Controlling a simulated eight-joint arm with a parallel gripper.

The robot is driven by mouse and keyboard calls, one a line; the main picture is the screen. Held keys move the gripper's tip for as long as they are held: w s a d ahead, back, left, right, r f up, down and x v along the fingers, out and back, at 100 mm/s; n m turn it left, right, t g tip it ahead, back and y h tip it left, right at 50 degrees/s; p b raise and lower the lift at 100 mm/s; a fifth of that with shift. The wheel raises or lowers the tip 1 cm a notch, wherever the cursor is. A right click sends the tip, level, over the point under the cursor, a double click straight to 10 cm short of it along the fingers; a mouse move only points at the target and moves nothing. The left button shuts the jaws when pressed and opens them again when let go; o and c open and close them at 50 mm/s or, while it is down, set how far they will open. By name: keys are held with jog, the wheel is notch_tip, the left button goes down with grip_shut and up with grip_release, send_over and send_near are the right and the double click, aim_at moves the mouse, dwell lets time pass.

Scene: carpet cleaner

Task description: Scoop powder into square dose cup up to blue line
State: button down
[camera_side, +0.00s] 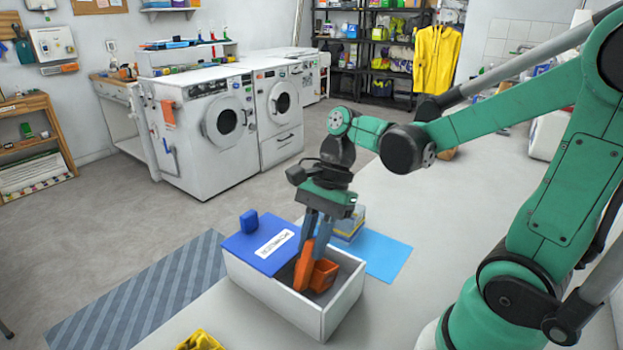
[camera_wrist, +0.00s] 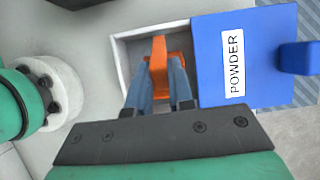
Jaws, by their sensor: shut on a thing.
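My gripper (camera_side: 310,238) points down into the open part of a white box (camera_side: 265,288) and is shut on the handle of an orange scoop (camera_side: 324,272). The scoop's bowl is at or below rim height; I cannot tell whether it holds powder. In the wrist view the scoop (camera_wrist: 158,52) shows between the fingers, inside the box opening. A blue lid (camera_side: 245,243), labelled POWDER in the wrist view, covers the left part of the box. A clear, yellowish block-like object (camera_side: 349,224), possibly the dose cup, stands behind the box, partly hidden. No blue line is readable on it.
A light blue mat (camera_side: 385,257) lies behind and right of the box. A striped grey-blue mat (camera_side: 140,300) lies to the left. A yellow object (camera_side: 200,341) is at the front edge. The pale surface to the right of the box is free.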

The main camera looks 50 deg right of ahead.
jog(key=shift+d, duration=0.8)
dwell(0.4)
jog(key=shift+a+r, duration=0.15)
jog(key=shift+a, duration=0.7)
jog(key=shift+f, duration=0.2)
dwell(0.3)
jog(key=shift+d, duration=0.85)
dwell(0.7)
jog(key=shift+a, duration=0.15)
jog(key=shift+a+r, duration=0.2)
jog(key=shift+a, duration=0.5)
jog(key=shift+f, duration=0.25)
